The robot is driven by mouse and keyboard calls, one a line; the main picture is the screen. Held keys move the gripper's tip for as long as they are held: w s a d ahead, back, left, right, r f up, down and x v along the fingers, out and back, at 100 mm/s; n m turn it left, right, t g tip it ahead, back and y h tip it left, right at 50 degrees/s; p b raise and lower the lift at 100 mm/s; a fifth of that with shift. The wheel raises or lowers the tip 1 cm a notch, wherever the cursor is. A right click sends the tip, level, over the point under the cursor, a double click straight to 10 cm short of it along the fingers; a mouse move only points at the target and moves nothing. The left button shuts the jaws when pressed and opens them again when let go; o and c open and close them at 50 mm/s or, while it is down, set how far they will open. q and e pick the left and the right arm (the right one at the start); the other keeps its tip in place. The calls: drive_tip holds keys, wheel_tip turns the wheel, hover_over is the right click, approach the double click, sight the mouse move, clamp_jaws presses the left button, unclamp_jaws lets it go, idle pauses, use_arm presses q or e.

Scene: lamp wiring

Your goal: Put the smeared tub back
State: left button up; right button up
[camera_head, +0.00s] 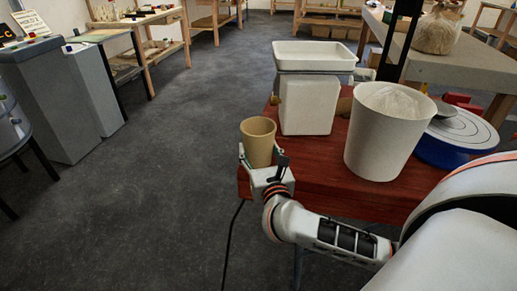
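A tan tub (258,146), open at the top and upright, is at the left front edge of the red table. No smear can be made out on it at this size. My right gripper (263,160), on the arm coming in from the right, has its fingers on either side of the tub's lower part and appears shut on it. The tub's base is hidden by the gripper. My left gripper is not in view.
Grey cabinets (60,100) stand left. The floor between is clear.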

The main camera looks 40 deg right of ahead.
drive_tip(key=o, duration=0.4)
